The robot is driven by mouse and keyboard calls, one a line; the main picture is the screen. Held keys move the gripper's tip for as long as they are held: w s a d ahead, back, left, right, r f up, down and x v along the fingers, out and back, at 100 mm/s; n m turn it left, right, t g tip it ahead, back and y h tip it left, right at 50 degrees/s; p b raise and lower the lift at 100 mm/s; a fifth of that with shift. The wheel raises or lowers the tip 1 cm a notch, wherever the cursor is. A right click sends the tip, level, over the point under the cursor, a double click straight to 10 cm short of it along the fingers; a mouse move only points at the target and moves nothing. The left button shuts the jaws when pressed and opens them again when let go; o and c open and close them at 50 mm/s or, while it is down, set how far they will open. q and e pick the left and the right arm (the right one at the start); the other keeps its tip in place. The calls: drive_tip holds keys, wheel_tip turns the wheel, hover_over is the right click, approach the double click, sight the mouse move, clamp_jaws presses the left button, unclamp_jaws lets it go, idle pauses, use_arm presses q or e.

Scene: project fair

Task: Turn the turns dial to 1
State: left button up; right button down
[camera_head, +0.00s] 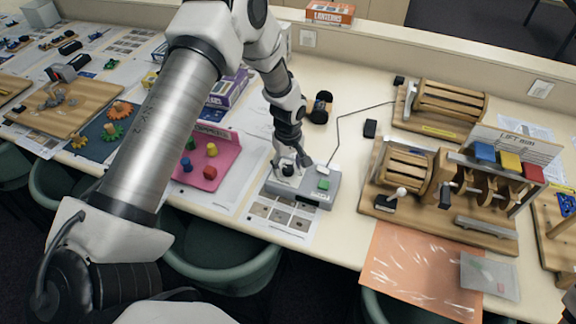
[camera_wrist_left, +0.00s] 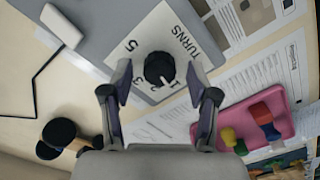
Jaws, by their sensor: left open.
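In the left wrist view the dial's white pointer line points down, near the 1; the exact setting is hard to tell. My left gripper (camera_wrist_left: 160,80) is open, its two fingers on either side of the dial with visible gaps. In the head view the gripper (camera_head: 291,166) is over the box's left end and mostly covers the dial.
A pink tray (camera_head: 222,160) with coloured pegs lies left of the box. Wooden crank machines (camera_head: 440,195) stand to the right. A black cable runs from the box toward the back machine. A black round object (camera_head: 319,107) stands behind the box; a printed sheet (camera_head: 280,218) lies in front.

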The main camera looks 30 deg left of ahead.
sight(288, 168)
use_arm(q)
wheel_tip(288, 168, up, 12)
drive_tip(key=shift+f, duration=0.25)
idle(0.4)
